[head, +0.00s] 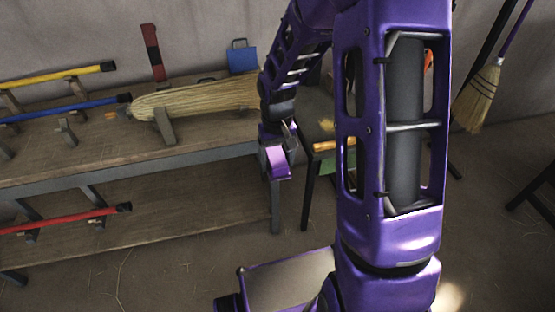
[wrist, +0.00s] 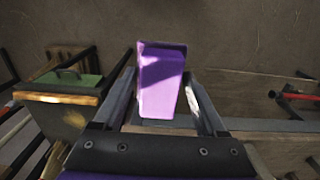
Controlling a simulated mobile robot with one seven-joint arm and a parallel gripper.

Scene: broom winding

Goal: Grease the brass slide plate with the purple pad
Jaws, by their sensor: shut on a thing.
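The purple pad (wrist: 162,84) is a small upright block between the fingers of my gripper (wrist: 160,108) in the wrist view. My gripper is shut on it. In the head view the pad (head: 278,163) shows below my gripper (head: 275,145), in front of the bench's right end. A brass-coloured strip (wrist: 56,98) runs along the edge of a small stand at left in the wrist view; it looks like the slide plate, though I cannot be sure. In the head view this strip (head: 333,144) is partly hidden by my arm. The pad is apart from it.
A long bench (head: 60,185) fills the left, holding a straw bundle (head: 190,100), a yellow handle (head: 55,75) and a blue handle (head: 70,107). A red handle (head: 70,219) lies on its lower shelf. A finished broom (head: 478,95) hangs at right. The right floor is mostly clear.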

